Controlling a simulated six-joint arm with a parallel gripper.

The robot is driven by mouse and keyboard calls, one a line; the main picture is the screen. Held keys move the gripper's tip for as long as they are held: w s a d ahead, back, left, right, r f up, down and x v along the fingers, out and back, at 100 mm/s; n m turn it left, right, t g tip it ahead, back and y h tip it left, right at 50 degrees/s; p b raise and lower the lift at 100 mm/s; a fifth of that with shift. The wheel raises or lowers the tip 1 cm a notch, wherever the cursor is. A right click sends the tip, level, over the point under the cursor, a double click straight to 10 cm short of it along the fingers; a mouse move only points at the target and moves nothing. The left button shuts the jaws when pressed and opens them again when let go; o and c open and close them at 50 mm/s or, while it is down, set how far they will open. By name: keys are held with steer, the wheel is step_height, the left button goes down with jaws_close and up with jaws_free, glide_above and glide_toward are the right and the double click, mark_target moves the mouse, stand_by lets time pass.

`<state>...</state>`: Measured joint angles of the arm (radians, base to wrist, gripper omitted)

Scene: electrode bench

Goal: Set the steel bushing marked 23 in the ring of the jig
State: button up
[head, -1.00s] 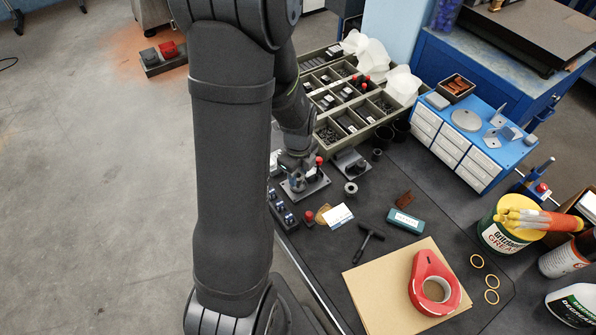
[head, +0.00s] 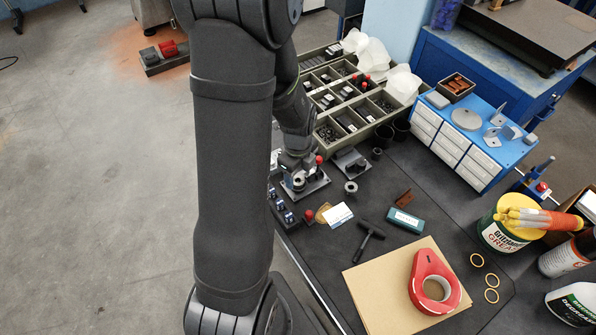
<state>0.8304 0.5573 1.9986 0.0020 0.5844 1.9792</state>
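The jig (head: 316,186) is a grey plate with a red knob, near the left edge of the dark bench. A round metal piece with a dark opening (head: 298,181) shows upright on it. It looks like a bushing in the ring, but ring and bushing are too small to tell apart. A grey steel bushing (head: 351,188) stands on the bench to the right of the jig. No number is readable on either. My gripper (head: 291,164) is just above and behind the jig, partly hidden by my arm. Its fingertips are too unclear to show whether they are open.
A second plate with a block (head: 350,161) stands behind the jig. A compartment tray (head: 325,75) lies beyond. A switch box (head: 282,209) and a white card (head: 338,215) are in front. A T-handled tool (head: 368,236), a green box (head: 405,221) and red tape (head: 434,283) lie to the right.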

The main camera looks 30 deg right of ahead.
step_height(320, 180, up, 18)
steer(key=shift+f, duration=0.25)
stand_by(0.5)
step_height(320, 180, up, 5)
stand_by(0.6)
steer(key=shift+f, duration=0.15)
stand_by(0.3)
step_height(320, 180, down, 13)
stand_by(0.5)
steer(key=shift+r, duration=0.2)
